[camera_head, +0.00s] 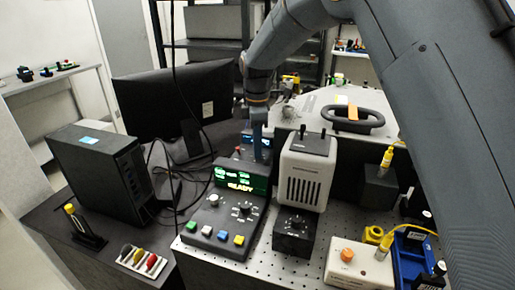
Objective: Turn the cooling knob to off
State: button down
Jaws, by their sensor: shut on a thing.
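My gripper (262,152) reaches down behind the console with the green "READY" display, at the front of a dark control box with a small blue display (248,138). Its fingers are shut on a small part there, which I take to be the cooling knob. The fingers hide that knob, so its pointer and setting cannot be read. A red button (238,149) shows on the box to the left of the fingers.
The READY console (217,219) with knobs and coloured buttons stands in front of my gripper. A white vented unit (306,171) stands close to the right, with a black knob box (294,232) before it. A monitor (180,95) and dark cables are to the left.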

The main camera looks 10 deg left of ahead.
jog(key=shift+n+b, duration=0.3)
jog(key=shift+n, duration=1.7)
jog(key=c, duration=1.7)
grip_release()
jog(key=shift+o, duration=0.2)
jog(key=shift+r+b, duration=1)
jog(key=shift+r, duration=2.95)
